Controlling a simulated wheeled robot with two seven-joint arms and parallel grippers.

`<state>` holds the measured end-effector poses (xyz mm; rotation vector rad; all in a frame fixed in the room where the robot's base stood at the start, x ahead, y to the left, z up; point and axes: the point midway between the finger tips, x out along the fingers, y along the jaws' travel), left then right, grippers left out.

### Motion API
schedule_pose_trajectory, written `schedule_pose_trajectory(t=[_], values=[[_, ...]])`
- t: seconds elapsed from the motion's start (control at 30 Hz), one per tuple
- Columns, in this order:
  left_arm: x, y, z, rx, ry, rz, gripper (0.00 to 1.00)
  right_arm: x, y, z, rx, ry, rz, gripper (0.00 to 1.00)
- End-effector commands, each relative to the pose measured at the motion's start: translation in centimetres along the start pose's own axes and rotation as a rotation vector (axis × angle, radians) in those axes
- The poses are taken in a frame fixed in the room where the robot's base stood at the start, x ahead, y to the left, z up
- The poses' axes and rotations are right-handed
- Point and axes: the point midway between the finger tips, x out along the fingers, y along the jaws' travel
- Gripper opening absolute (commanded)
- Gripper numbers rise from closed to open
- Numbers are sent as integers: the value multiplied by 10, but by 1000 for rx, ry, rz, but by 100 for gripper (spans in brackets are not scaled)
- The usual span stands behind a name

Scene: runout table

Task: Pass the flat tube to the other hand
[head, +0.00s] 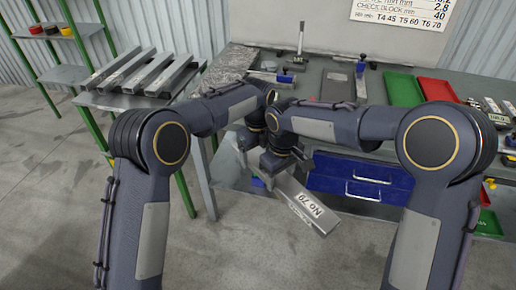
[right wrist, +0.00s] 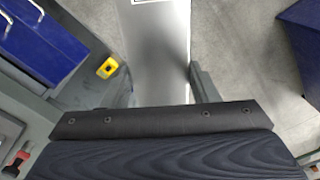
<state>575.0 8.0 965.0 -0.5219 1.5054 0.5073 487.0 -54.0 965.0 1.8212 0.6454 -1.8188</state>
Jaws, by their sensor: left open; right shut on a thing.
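The flat tube (head: 308,207) is a grey metal bar with a label reading No 70. It hangs tilted in front of the bench, its labelled end low and to the right. My right gripper (head: 272,168) is shut on it towards its upper part. In the right wrist view the tube (right wrist: 158,45) runs up from between the fingers of my right gripper (right wrist: 163,88). My left gripper (head: 246,142) is open, just above and left of the right one. Its fingers are partly hidden, and I cannot tell whether they touch the tube.
The bench (head: 318,66) stands behind with a red tray (head: 437,90), a green tray (head: 402,89) and blue drawers (head: 358,180). A side table (head: 130,98) at left carries several similar bars. A green-posted shelf (head: 62,32) stands further left. The floor in front is clear.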

Motion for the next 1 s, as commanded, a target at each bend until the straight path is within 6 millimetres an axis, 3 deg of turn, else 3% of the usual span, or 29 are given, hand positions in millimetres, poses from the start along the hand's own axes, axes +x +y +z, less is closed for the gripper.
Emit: schedule_pose_trajectory(t=[0.13,0.63,0.67,0.83,1.0], values=[[0,0,0,0,0,0,80,-1,0,0,0,2,0,14],[-1,-2,-1,1,0,-6,15,-1,-3,-1,-9,2,-4,14],[-2,-2,-1,1,0,-9,14,-1,-4,-1,-10,2,-4,57],[-2,-2,-1,1,1,-8,14,-1,-3,-1,-8,2,-4,79],[-2,-1,-1,0,1,-5,14,-1,-2,0,-4,1,-2,80]])
